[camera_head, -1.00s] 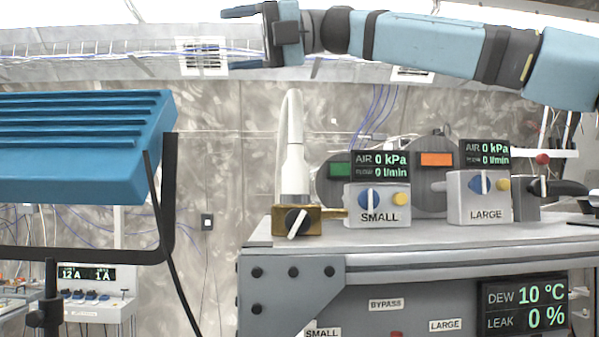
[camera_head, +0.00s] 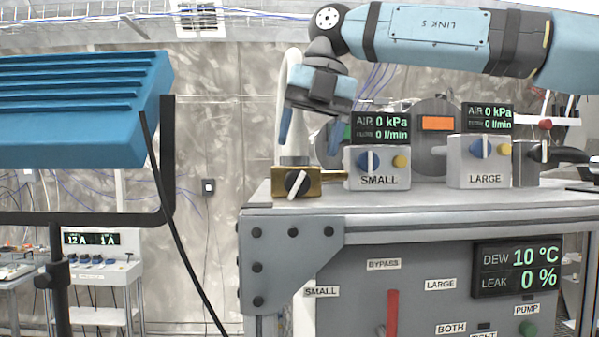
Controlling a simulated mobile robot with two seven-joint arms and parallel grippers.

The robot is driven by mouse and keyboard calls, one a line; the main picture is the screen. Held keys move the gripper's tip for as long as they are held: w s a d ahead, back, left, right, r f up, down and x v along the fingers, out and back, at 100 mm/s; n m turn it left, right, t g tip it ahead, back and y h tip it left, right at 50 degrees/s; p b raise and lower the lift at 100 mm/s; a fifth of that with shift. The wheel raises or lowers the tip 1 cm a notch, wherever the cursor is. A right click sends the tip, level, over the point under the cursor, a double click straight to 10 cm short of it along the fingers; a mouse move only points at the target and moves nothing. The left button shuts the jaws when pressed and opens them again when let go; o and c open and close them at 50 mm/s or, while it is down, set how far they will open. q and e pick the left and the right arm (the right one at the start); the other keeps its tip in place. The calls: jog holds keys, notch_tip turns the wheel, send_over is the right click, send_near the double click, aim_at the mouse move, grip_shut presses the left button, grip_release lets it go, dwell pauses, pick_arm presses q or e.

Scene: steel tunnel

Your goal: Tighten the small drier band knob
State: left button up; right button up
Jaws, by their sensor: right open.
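A black round knob with a white bar (camera_head: 296,184) sits on the front of a brass block (camera_head: 321,182) at the left end of the bench top. The bar is tilted. No label on this block can be read. A white column (camera_head: 293,104) rises behind it. The box marked SMALL (camera_head: 377,168), with a blue knob (camera_head: 369,160) and a yellow button, stands just to the right. My right gripper (camera_head: 308,148) is open and empty, pointing down above the brass block. My left gripper is not in view.
The box marked LARGE (camera_head: 479,168) and a grey block with a black knob (camera_head: 542,151) stand farther right. Round grey housings (camera_head: 433,110) rise behind. A blue ribbed panel (camera_head: 80,110) on a black frame fills the left.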

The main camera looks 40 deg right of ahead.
aim_at(301, 176)
jog(key=x, duration=0.4)
jog(key=shift+f+p, duration=0.25)
jog(key=shift+p, duration=0.1)
jog(key=shift+w+a+f, duration=0.1)
jog(key=shift+a+f, duration=0.15)
jog(key=shift+f, duration=0.45)
jog(key=shift+c, duration=0.5)
jog(key=c, duration=0.8)
jog(key=shift+d+f+t+y+b, duration=0.1)
jog(key=shift+f+t+y+b, duration=0.25)
jog(key=shift+b, duration=0.5)
jog(key=shift+c, duration=0.2)
jog(key=shift+r+y, duration=0.2)
jog(key=shift+y, duration=0.05)
jog(key=shift+r, duration=0.15)
jog(key=o, duration=0.9)
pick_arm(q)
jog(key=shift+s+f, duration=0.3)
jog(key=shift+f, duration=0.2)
pick_arm(e)
jog(key=shift+o, duration=0.2)
